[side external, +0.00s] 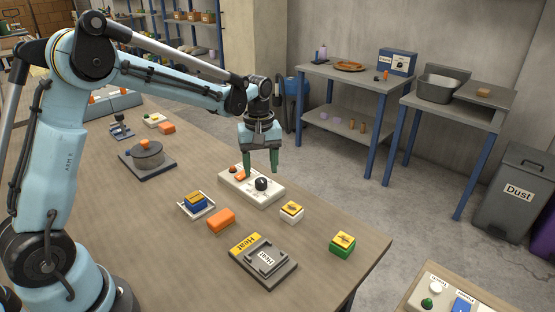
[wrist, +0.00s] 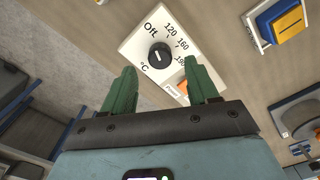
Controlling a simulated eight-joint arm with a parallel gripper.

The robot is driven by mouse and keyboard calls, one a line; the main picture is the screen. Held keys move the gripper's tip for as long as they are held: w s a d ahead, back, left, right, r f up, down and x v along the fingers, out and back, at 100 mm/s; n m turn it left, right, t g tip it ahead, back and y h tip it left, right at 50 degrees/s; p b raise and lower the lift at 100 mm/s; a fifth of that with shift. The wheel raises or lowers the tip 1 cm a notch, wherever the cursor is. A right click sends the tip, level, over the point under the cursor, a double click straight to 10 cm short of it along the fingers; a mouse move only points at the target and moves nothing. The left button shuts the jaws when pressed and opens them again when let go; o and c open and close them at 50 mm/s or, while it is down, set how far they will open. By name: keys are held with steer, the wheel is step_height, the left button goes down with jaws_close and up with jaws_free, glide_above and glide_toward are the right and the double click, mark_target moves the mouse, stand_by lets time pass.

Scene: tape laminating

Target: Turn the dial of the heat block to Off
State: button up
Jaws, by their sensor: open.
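The dial (side external: 261,184) is a black round knob on a white control panel (side external: 265,199). The white line lies roughly up and down in that view; which end points is too small to tell. My gripper (side external: 261,170) has green fingers pointing down, open and empty, above the panel near the dial. In the wrist view the fingertips (wrist: 158,68) spread to either side below the dial, with no visible contact.
An orange part (wrist: 183,87) sits on the panel beside the dial.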

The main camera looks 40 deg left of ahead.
mark_target(260, 182)
step_height(260, 182, up, 9)
steer(key=shift+f, duration=0.2)
stand_by(0.3)
steer(key=s+d+m+t, duration=0.2)
steer(key=s+m, duration=0.3)
steer(key=s, duration=0.3)
steer(key=s+d+f+m+t, duration=0.1)
steer(key=s+d+m+t, duration=0.2)
steer(key=s+m+t, duration=0.2)
steer(key=s+m, duration=0.1)
steer(key=s, duration=0.2)
steer(key=shift+d+f+m, duration=0.25)
steer(key=shift+d+m, duration=0.05)
